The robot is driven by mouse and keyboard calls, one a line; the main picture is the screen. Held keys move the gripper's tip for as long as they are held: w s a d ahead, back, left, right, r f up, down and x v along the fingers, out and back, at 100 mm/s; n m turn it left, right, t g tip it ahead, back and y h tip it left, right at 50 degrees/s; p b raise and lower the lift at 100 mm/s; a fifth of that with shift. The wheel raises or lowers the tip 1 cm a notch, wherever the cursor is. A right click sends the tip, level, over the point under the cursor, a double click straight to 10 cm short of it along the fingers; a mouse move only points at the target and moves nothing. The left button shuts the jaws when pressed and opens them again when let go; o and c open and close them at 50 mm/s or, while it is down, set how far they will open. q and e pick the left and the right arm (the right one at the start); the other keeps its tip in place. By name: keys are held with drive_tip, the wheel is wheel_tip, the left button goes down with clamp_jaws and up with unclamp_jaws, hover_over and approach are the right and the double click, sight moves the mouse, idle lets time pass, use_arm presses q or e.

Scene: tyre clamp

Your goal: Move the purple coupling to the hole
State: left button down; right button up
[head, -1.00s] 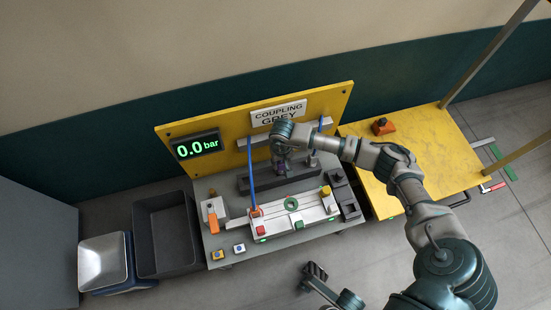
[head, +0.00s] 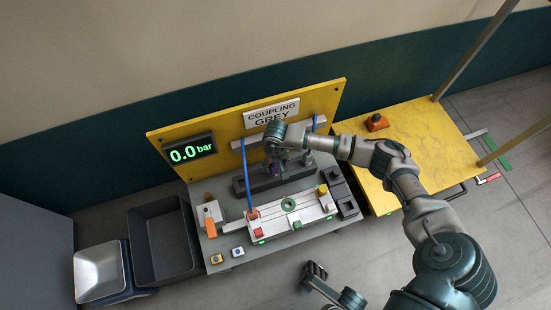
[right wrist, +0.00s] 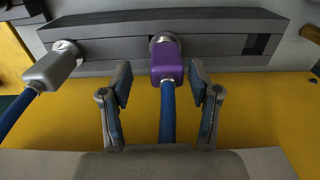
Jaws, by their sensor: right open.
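The purple coupling (right wrist: 167,62) sits on a round metal fitting on the dark rail in the right wrist view, with a blue hose (right wrist: 167,112) running from it. My right gripper (right wrist: 160,82) is open, with one finger on each side of the coupling and gaps between. In the head view my right gripper (head: 277,168) is over the dark rail and mostly hides the coupling. A dark rectangular opening (right wrist: 256,44) shows in the rail right of the coupling; I cannot tell whether it is the hole. My left gripper (head: 315,270) is low in the head view, before the bench; its jaws are unclear.
A grey coupling (right wrist: 52,68) with its own blue hose is left of the purple one. A yellow panel (head: 330,98) stands behind, with a display reading 0.0 bar (head: 190,150) and a sign reading COUPLING GREY (head: 271,114). A white fixture (head: 280,221) is in front.

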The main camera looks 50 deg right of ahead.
wheel_tip(320, 180, up, 12)
drive_tip(key=shift+d+f, duration=0.15)
drive_tip(key=shift+f, duration=0.05)
